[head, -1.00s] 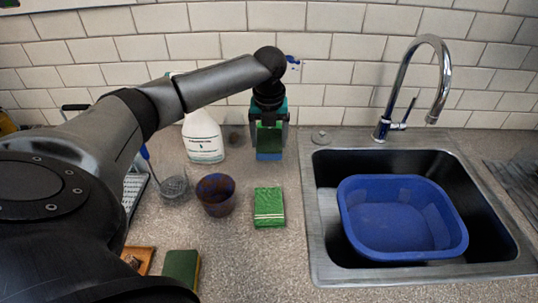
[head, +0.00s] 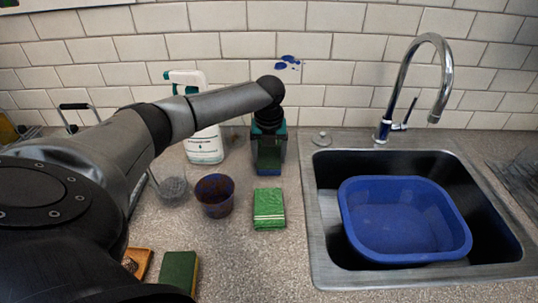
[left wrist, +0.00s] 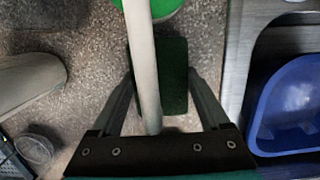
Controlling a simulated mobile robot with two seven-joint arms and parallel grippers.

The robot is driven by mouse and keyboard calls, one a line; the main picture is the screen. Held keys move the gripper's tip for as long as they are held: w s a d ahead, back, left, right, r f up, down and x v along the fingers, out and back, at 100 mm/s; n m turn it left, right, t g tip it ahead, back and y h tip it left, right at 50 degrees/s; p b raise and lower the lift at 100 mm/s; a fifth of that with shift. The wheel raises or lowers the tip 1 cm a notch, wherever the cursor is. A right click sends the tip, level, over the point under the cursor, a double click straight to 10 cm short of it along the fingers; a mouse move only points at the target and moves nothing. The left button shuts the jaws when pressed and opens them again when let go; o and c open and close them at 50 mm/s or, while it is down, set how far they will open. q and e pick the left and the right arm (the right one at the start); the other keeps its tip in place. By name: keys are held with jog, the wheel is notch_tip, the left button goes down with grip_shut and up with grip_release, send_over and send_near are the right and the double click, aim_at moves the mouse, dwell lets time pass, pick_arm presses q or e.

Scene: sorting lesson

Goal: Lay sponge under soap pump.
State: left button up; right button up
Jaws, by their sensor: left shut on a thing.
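The sponge (head: 268,160), a dark green block, is between the fingers of my left gripper (head: 268,152), low over the counter behind the green cloth. In the left wrist view my left gripper (left wrist: 163,95) is shut on the sponge (left wrist: 174,75). I cannot tell whether its underside touches the counter. A pale bar (left wrist: 142,60) crosses in front of the sponge from a bright green round thing (left wrist: 158,8) at the top; these may be the soap pump, but I cannot be sure. In the head view no pump shows clearly. My right gripper is out of view.
A white spray bottle (head: 204,143), a clear glass (head: 172,187) and a dark cup (head: 214,196) stand left. A folded green cloth (head: 269,208) lies in front. Another green-yellow sponge (head: 179,272) lies near. The sink, holding a blue tub (head: 402,258), is right.

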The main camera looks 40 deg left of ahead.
aim_at(269, 160)
pick_arm(q)
jog(key=shift+f, duration=0.15)
jog(key=o, duration=1.2)
jog(key=shift+c, duration=0.2)
notch_tip(269, 160, up, 12)
jog(key=s+d+p, duration=0.1)
jog(key=p, duration=0.1)
jog(key=shift+s, duration=0.15)
